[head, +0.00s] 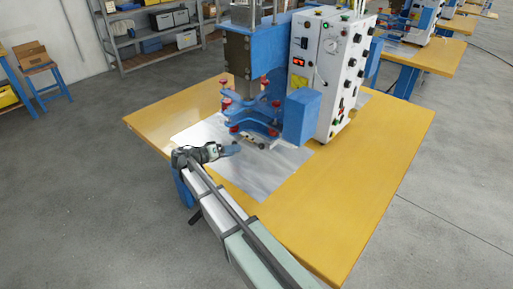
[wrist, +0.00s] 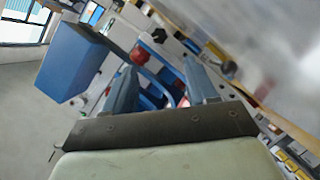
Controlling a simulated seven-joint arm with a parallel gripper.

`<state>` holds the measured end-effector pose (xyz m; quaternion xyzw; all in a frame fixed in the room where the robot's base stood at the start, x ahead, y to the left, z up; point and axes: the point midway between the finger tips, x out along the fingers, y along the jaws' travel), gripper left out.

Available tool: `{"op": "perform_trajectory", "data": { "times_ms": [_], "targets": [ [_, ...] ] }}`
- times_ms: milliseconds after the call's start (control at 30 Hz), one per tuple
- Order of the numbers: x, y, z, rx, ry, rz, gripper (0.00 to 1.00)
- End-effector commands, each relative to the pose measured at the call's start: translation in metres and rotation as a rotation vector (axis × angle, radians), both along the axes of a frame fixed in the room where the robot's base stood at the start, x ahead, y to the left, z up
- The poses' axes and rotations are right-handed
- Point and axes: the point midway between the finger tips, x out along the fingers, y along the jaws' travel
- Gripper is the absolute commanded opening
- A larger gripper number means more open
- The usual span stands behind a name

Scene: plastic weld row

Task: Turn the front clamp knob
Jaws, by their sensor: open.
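A blue clamp assembly (head: 254,118) with several red knobs sits under the press head in the head view. One red knob (head: 234,129) is at its near left edge, and another (head: 226,104) is farther back on the left. I cannot tell for certain which is the front clamp knob. My gripper (head: 236,149) is low over the metal sheet, just in front of the clamp, and apart from the knobs. In the wrist view my gripper (wrist: 161,70) has its blue-grey fingers spread and nothing held. A red knob (wrist: 138,55) shows beyond the left finger; a red part is partly hidden by the right finger.
The metal sheet (head: 262,172) lies on the yellow table (head: 350,190). A blue box (head: 301,117) and the white control cabinet (head: 332,70) stand right of the clamp. The table's right side is clear. Grey shelves (head: 150,40) are far behind.

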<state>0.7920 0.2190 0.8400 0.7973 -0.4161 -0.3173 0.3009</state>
Motion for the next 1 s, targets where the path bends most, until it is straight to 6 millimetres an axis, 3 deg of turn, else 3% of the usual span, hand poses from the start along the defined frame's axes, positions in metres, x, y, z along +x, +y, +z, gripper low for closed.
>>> {"op": "perform_trajectory", "data": {
  "times_ms": [600, 1000],
  "targets": [
    [0.046, -0.087, -0.026, -0.002, 0.003, -0.002, 0.57],
    [0.055, -0.105, -0.031, -0.002, 0.002, 0.000, 0.57]
  ]
}}
